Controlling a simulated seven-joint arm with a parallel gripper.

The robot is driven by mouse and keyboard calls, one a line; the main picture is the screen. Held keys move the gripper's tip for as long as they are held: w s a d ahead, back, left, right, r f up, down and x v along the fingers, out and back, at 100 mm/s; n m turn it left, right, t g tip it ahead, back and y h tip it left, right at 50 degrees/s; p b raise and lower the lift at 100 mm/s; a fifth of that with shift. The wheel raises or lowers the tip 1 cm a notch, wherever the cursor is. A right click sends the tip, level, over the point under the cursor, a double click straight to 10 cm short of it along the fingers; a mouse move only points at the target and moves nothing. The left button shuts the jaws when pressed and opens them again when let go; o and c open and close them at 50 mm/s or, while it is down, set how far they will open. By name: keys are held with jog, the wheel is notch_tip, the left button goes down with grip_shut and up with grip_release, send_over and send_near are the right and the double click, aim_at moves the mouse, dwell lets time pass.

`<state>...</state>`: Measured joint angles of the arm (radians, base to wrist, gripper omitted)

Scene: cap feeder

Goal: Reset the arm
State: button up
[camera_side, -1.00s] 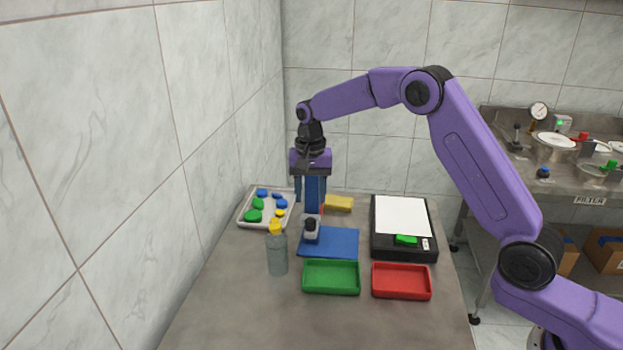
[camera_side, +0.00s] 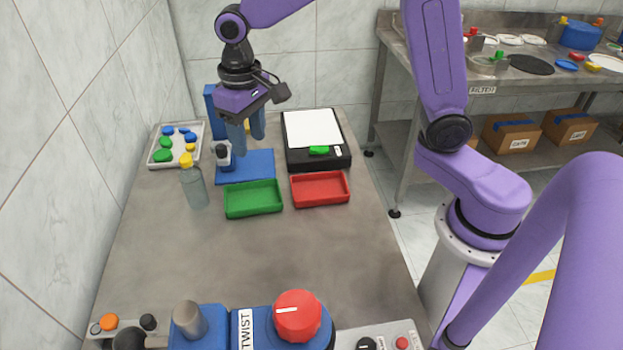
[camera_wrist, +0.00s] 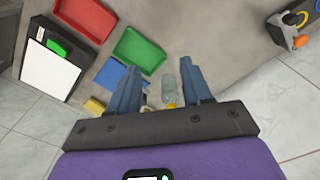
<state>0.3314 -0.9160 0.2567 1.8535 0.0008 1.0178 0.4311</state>
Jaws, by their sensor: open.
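My gripper (camera_side: 249,146) is raised above the back of the table, near the blue mat (camera_side: 258,168). Its two blue fingers are apart and nothing shows between them that it grips. In the wrist view, the fingers of my gripper (camera_wrist: 159,70) are spread, with the clear bottle (camera_wrist: 169,88) visible beyond them. The bottle with a yellow cap (camera_side: 194,186) stands upright left of the green tray (camera_side: 253,199). A blue stand with a grey and black head (camera_side: 223,154) is at the mat's left edge, partly behind my gripper.
A white tray (camera_side: 152,160) with green, blue and yellow caps sits at the left. A red tray (camera_side: 320,189) is beside the green one. A black device with a white plate (camera_side: 312,128) carries a green cap. Front controls include a red knob (camera_side: 297,316). The middle tabletop is clear.

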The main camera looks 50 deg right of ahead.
jog(key=s+d+n, duration=0.3)
jog(key=s, duration=0.5)
jog(key=s+d+n, duration=0.3)
jog(key=s+n, duration=0.1)
jog(key=s, duration=0.5)
jog(key=s+d+f+n, duration=0.1)
jog(key=s+d+n, duration=0.2)
jog(key=s, duration=0.5)
jog(key=shift+s+d+n, duration=0.15)
jog(key=shift+d+n, duration=0.1)
jog(key=shift+n, duration=0.15)
